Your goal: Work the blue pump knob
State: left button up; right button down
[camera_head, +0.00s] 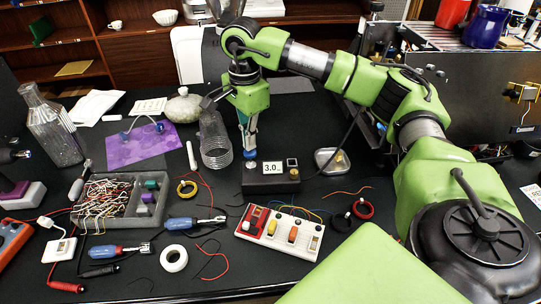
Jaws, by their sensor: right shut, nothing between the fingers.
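My right gripper (250,153) reaches down from above, shut and empty, with its tips just over the left part of a small black box (272,184). The box has a display reading 3.0 (272,168), and a small switch (292,162) at its right. A round pale metal piece (250,166) sits on the box below the fingertips; I cannot tell whether they touch it. Blue shows at the lower end of the gripper, and I cannot tell whether it is finger or knob. No other blue knob is clear on the box. My left gripper is not in view.
A coiled glass cylinder (215,145) stands close left of the gripper. A metal dish (331,160) lies right of the box. A white switch panel (280,231) lies in front. Blue-handled screwdrivers (182,223), wires and a parts tray (152,208) crowd the left.

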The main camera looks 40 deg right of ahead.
aim_at(250, 153)
jog(key=shift+f+b, duration=1.5)
jog(key=shift+f, duration=0.7)
jog(key=shift+r+p, duration=1.85)
jog(key=shift+r, duration=0.9)
jog(key=shift+f, duration=0.2)
jog(key=shift+f+b, duration=2)
jog(key=shift+f, duration=0.55)
jog(key=shift+r+p, duration=1.8)
jog(key=shift+r, duration=0.95)
jog(key=shift+f, duration=0.25)
